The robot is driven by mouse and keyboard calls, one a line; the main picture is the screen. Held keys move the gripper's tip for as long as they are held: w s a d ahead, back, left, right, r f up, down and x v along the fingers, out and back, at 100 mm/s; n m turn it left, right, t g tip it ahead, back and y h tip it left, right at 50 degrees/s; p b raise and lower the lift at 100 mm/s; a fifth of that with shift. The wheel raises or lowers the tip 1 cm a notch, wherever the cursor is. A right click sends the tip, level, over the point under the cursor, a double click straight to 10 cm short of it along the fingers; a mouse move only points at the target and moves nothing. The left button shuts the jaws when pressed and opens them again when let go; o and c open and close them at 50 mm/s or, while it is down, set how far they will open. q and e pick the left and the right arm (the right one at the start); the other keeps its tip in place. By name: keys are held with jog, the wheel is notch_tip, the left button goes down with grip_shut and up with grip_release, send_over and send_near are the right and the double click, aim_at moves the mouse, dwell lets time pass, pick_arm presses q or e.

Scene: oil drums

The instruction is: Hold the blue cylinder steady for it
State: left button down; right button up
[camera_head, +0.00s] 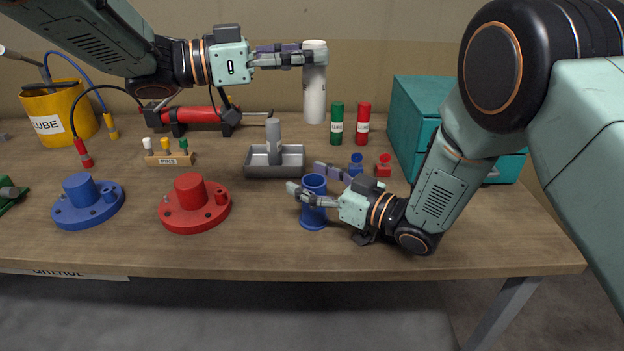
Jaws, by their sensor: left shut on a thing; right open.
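The blue cylinder (313,216) stands upright near the front middle of the table, with a wider foot and rim. My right gripper (305,178) comes in low from the right and is open. One finger passes in front of the cylinder and the other is behind it, so the cylinder stands between them; contact cannot be told. My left gripper (305,55) is high at the back, shut on the upper part of a white cylinder (315,97). That cylinder is upright; whether its bottom touches the table is unclear.
A grey tray (290,171) holding a grey upright piece stands behind the blue cylinder. Red (195,212) and blue (88,212) flanged bases lie left. Small blue (356,160) and red (383,167) pieces, green (337,123) and red (363,124) tubes and a teal cabinet (415,105) stand right.

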aim_at(306, 121)
jog(key=c, duration=0.4)
grip_shut()
pick_arm(q)
jog(key=shift+f, duration=5.9)
